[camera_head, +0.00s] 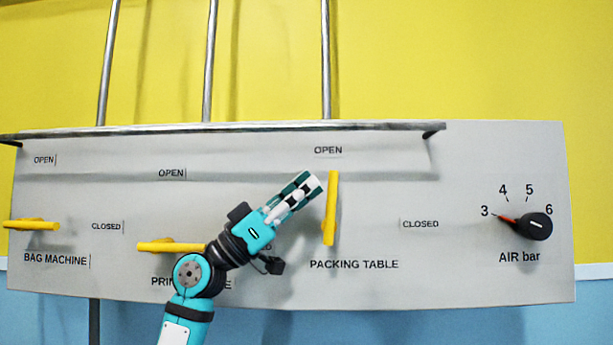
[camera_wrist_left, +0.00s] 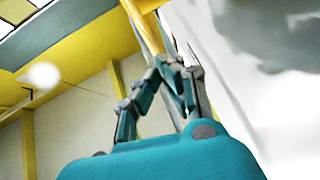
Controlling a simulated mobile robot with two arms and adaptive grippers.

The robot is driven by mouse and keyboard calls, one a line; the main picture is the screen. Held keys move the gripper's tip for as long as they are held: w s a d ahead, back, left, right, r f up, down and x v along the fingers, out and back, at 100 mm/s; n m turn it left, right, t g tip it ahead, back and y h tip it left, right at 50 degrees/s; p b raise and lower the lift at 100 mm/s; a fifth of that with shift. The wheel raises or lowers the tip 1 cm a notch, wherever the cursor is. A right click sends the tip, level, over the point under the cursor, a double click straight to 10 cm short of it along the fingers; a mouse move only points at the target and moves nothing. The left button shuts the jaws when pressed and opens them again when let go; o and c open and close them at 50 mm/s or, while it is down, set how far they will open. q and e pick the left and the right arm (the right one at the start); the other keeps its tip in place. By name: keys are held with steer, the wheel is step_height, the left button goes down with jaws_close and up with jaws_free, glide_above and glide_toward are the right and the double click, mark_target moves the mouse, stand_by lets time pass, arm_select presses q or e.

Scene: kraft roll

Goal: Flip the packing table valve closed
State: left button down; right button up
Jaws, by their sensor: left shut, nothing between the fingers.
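The packing table valve is a yellow lever (camera_head: 332,208) above the PACKING TABLE label in the head view. It stands upright, its upper end toward the OPEN mark, with the CLOSED mark to its right. My left gripper (camera_head: 308,184) is shut and empty just left of the lever's upper part. A small gap seems to separate them, but I cannot tell for certain whether they touch. My right gripper is not in view.
The bag machine lever (camera_head: 32,225) and a second yellow lever (camera_head: 170,247), partly behind my arm, lie level on the grey panel (camera_head: 480,170). A black air knob (camera_head: 535,226) is at the right. A metal rail (camera_head: 230,127) runs along the panel's top.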

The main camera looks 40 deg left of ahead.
arm_select(q)
steer(key=shift+w+d, duration=0.1)
steer(key=shift+d, duration=0.05)
steer(key=shift+d, duration=0.15)
stand_by(0.4)
